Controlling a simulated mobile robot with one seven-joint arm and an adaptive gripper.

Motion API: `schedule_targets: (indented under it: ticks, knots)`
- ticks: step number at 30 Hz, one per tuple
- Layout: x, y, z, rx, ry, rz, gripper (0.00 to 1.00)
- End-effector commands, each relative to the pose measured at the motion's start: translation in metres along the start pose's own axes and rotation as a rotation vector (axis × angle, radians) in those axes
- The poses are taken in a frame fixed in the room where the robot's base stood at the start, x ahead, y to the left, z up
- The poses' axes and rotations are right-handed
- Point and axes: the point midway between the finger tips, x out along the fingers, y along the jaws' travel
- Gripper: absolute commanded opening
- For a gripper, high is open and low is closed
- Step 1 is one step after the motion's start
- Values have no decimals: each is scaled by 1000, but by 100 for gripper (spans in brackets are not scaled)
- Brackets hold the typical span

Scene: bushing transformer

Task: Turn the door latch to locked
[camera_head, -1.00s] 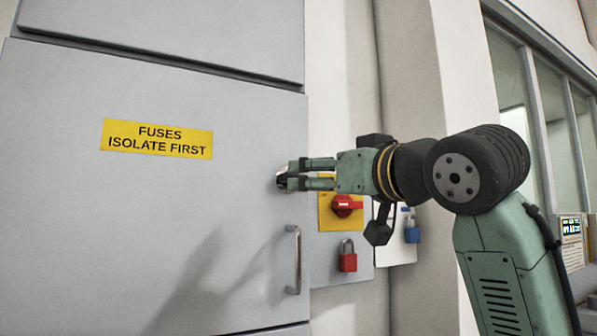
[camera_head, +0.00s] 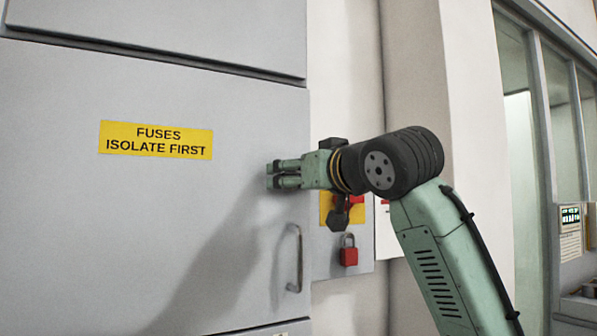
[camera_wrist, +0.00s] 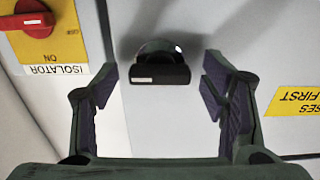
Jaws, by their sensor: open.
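The door latch (camera_wrist: 160,68) is a black knob bar with a white mark on a shiny round base, on the grey cabinet door (camera_head: 60,220). In the wrist view it lies between the tips of my open gripper (camera_wrist: 162,82), with a gap on both sides and its bar running across the picture. In the head view, my gripper (camera_head: 271,174) is at the door's right edge, above the handle, and hides the latch. I cannot tell how far the fingertips are from the door surface.
A vertical door handle (camera_head: 296,258) sticks out below my gripper. The red isolator switch (camera_wrist: 28,18) sits on a yellow plate right of the door, with a red padlock (camera_head: 349,255) below it. A yellow fuse label (camera_head: 155,140) is left on the door.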

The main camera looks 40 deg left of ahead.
Motion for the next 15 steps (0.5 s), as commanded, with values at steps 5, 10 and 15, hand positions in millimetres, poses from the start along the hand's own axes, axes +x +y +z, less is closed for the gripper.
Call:
schedule_targets:
  ticks: [5,10,15]
  knots:
    - [1,0,0,0,1,0,67]
    - [1,0,0,0,1,0,60]
    - [0,0,0,0,1,0,49]
